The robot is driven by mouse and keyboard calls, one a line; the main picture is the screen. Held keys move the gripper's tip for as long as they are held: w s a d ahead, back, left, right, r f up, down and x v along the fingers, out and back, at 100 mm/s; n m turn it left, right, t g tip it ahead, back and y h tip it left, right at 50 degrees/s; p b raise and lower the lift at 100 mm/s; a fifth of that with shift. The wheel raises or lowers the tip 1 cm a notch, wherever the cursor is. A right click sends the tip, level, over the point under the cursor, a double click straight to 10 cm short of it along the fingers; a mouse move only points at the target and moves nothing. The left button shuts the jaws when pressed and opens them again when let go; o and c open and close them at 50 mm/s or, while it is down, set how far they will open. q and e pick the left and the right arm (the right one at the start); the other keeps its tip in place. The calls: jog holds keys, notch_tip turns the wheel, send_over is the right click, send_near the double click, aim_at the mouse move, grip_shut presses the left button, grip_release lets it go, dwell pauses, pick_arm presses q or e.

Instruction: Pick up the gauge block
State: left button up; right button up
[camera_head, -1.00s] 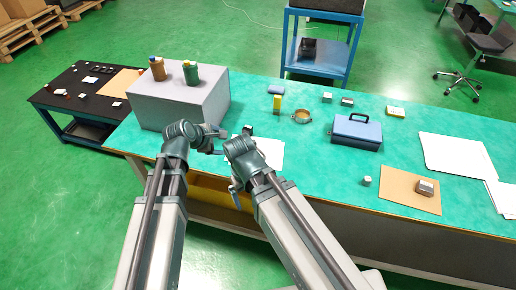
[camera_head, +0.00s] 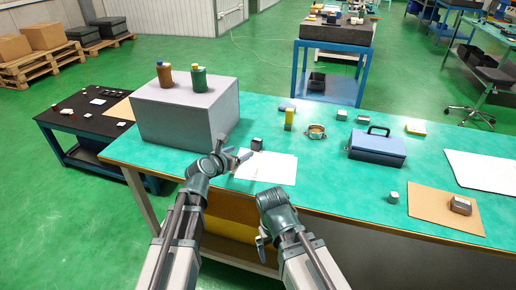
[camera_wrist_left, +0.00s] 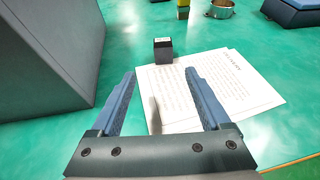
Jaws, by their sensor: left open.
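A small dark block with a paler top (camera_head: 257,143), which looks like the gauge block, stands on the green bench at the back edge of the white papers. It also shows in the left wrist view (camera_wrist_left: 163,50), straight ahead of the fingers. My left gripper (camera_head: 238,154) is open and empty, just to the left of the block and short of it. In the left wrist view its two fingers (camera_wrist_left: 160,75) point at the block with a gap between. My right gripper (camera_head: 262,238) hangs at the bench's front edge; its fingers are mostly hidden.
A big grey box (camera_head: 185,112) carrying two bottles stands close on the left. White papers (camera_head: 266,168) lie under the left gripper. Behind are a yellow block (camera_head: 289,118) and a brass ring (camera_head: 316,132). A blue toolbox (camera_head: 377,148) and small metal blocks (camera_head: 394,197) are rightward.

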aim_at(255, 145)
pick_arm(q)
jog(key=b+x, duration=0.3)
jog(key=x, duration=0.5)
jog(key=shift+f, duration=0.15)
jog(key=shift+d+b+x, duration=0.15)
jog(key=shift+b+x, duration=0.3)
jog(key=shift+x, duration=0.9)
jog(key=shift+d+b+x, duration=0.15)
jog(key=shift+b+x, duration=0.25)
jog(key=shift+x, duration=1)
jog(key=shift+s+r, duration=0.15)
jog(key=shift+r, duration=0.15)
jog(key=shift+c, duration=0.4)
grip_shut()
